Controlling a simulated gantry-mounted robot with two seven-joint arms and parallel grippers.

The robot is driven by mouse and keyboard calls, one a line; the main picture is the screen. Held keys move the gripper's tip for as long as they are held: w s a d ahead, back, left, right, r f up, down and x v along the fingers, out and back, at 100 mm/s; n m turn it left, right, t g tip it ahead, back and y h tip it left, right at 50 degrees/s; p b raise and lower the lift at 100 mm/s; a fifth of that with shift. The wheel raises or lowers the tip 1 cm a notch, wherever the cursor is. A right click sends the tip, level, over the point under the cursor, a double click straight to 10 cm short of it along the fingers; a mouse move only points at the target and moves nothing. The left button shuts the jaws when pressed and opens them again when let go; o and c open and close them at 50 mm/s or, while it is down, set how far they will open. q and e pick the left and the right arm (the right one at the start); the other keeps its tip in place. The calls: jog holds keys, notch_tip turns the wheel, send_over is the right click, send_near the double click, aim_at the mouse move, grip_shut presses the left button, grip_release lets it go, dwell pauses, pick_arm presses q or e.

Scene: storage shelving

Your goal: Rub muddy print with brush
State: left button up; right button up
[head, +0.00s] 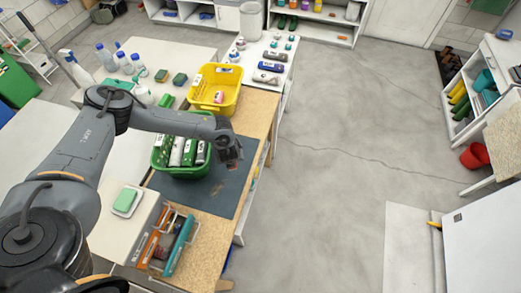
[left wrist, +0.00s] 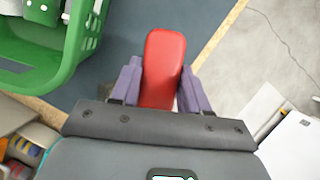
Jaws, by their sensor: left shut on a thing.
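My left gripper (head: 229,158) reaches in from the left, above the dark mat on the workbench, just right of the green basket. In the left wrist view my left gripper (left wrist: 158,88) is shut on a smooth red, rounded, elongated piece (left wrist: 163,62), which looks like the brush's back or handle. Its bristles are not visible. The dark mat (head: 226,195) lies below the gripper. A faint brownish mark (head: 217,189) on the mat may be the muddy print, but it is too small to be sure. My right gripper is not in view.
The green basket (head: 182,171) with bottles stands close left of the gripper. A yellow basket (head: 231,99) is behind. An open tool box (head: 168,242) and a green sponge on a dish (head: 125,200) are in front. The floor to the right is clear.

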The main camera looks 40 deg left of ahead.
pick_arm(q)
jog(key=shift+n, duration=0.3)
jog(key=s+f+b, duration=0.1)
jog(key=f+b, duration=0.1)
jog(key=s+a+f+b, duration=0.1)
jog(key=s+f, duration=0.1)
jog(key=f, duration=0.1)
jog(key=s+a+f+b, duration=0.1)
jog(key=s+f+b, duration=0.1)
jog(key=f, duration=0.1)
jog(key=shift+s+a+f+b, duration=0.15)
jog(key=shift+a+f+b, duration=0.05)
jog(key=shift+b, duration=0.15)
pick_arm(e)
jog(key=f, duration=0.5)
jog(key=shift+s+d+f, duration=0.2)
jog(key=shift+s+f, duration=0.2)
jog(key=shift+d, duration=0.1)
pick_arm(q)
jog(key=shift+f+b, duration=0.6)
jog(key=shift+f, duration=0.3)
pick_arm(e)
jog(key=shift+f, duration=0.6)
